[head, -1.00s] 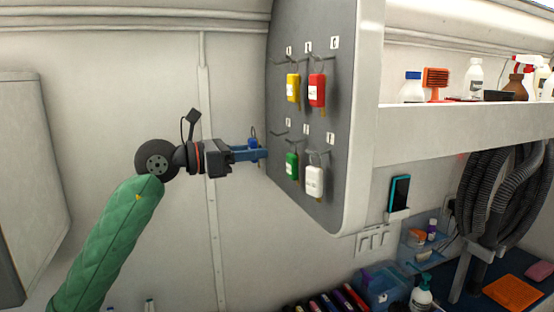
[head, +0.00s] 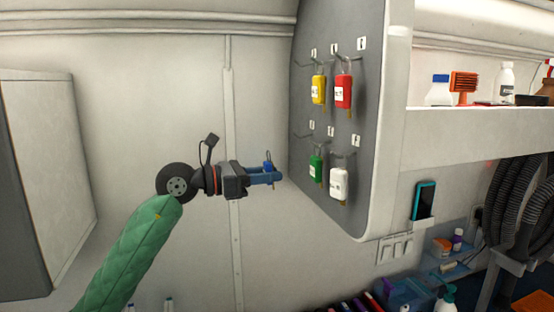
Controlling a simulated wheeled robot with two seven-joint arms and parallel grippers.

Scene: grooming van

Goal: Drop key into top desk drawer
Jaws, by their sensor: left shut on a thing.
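My left gripper (head: 268,176) reaches in from the left in a green sleeve. It is shut on a key with a blue tag (head: 267,167), mostly hidden between its blue fingers. The key's ring shows just above the fingers. The gripper is a little left of the grey key board (head: 325,220), apart from it. The desk drawer is not in view. My right gripper is not in view.
Keys with a yellow tag (head: 319,90), red tag (head: 344,92), green tag (head: 316,167) and white tag (head: 339,184) hang on the board's hooks. A shelf (head: 480,121) with bottles is at right. A grey cabinet (head: 75,170) stands at left. The wall between is clear.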

